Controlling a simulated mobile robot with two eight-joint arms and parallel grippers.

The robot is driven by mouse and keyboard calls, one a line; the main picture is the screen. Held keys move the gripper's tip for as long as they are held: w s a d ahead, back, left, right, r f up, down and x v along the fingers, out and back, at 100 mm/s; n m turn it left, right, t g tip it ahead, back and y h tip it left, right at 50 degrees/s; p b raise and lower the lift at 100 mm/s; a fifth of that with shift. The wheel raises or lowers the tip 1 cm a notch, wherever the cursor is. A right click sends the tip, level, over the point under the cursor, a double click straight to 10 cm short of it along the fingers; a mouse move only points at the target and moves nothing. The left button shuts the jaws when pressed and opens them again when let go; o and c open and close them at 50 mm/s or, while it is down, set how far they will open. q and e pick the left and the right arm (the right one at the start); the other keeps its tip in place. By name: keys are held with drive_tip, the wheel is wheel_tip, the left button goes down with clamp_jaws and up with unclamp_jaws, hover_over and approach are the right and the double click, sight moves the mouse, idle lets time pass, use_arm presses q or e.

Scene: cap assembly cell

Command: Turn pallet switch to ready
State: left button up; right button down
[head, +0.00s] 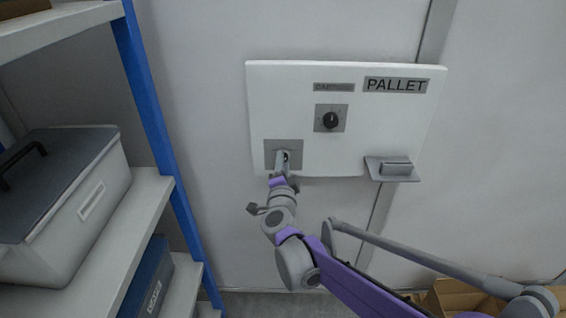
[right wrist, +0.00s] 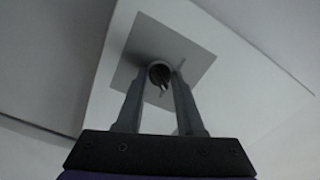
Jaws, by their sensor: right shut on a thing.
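A white panel (head: 360,150) on the wall carries a sign reading PALLET (head: 395,85). At its lower left is a square grey plate (head: 271,148) with a dark round switch knob (head: 286,155), partly hidden by my gripper. My right gripper (head: 283,157) reaches up to this knob. In the right wrist view its two fingers stand on either side of the knob (right wrist: 160,75), shut on it. The plate (right wrist: 180,50) shows behind them. Which position the switch points to cannot be read. My left gripper is not in view.
A second knob (head: 331,120) on a grey plate sits higher on the panel, under a small label. A grey bracket (head: 393,169) juts out at the panel's lower right. A blue-posted shelf (head: 150,105) with a lidded box (head: 70,205) stands at left.

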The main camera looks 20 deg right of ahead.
drive_tip(key=shift+m, duration=1)
drive_tip(key=c, duration=0.5)
unclamp_jaws()
drive_tip(key=v, duration=1.1)
drive_tip(key=shift+w, duration=0.1)
